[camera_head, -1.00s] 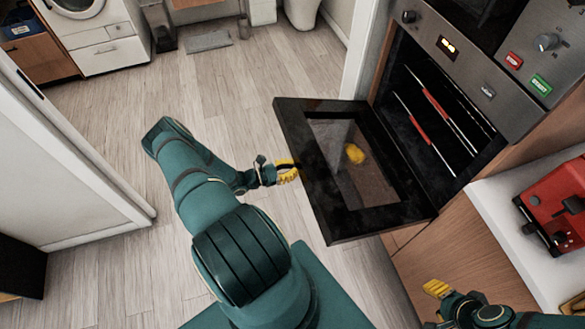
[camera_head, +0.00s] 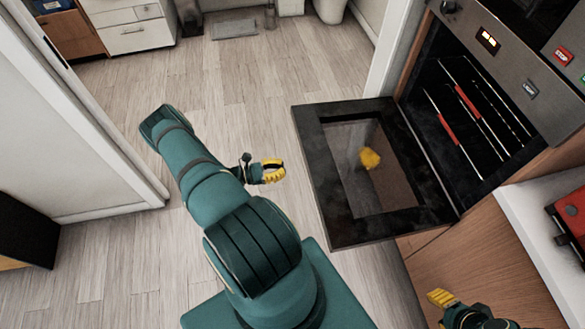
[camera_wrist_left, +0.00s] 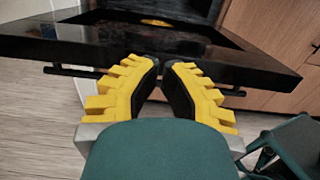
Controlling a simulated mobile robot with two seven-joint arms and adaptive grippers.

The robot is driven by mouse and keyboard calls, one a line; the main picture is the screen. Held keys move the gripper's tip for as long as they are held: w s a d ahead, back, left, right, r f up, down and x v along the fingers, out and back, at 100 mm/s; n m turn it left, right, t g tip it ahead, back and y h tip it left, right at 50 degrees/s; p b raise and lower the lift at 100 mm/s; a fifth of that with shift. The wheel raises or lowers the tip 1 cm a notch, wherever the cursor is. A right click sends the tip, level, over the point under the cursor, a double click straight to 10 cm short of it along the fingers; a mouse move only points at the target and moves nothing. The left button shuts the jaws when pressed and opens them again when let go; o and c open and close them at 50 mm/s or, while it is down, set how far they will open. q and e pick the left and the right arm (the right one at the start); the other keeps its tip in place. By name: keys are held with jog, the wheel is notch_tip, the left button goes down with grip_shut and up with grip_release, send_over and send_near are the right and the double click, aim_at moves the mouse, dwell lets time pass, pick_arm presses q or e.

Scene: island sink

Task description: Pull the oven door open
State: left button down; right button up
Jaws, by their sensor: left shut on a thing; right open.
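The oven door (camera_head: 325,214) hangs wide open, tilted down from the oven, with its dark glass facing up in the head view. The dark door handle (camera_wrist_left: 68,73) runs under the door's near edge in the left wrist view. In the head view a strip of floor shows between this gripper and the door's edge. My right gripper (camera_head: 440,297) is open and empty at the lower right, beside the cabinet front.
The oven cavity (camera_head: 445,90) holds racks with red-edged fronts. A wooden cabinet (camera_head: 480,265) and a white counter with a red appliance (camera_head: 572,215) stand at the right. A white wall or panel (camera_head: 60,140) is at the left. The floor between is clear.

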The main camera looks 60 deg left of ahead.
aim_at(313, 183)
pick_arm(q)
jog(key=d+f+t+b, duration=0.1)
jog(key=d+f+b, duration=0.3)
jog(key=f+b, duration=0.75)
jog(key=p+x, duration=0.1)
jog(key=x, duration=0.2)
jog(key=p+x, duration=0.1)
jog(key=x, duration=0.2)
jog(key=r+p+x, duration=0.1)
jog(key=x, duration=0.2)
jog(key=shift+w+d+r, duration=0.1)
jog(key=shift+w+r, duration=0.1)
jog(key=shift+r, duration=0.65)
jog(key=shift+d, duration=0.1)
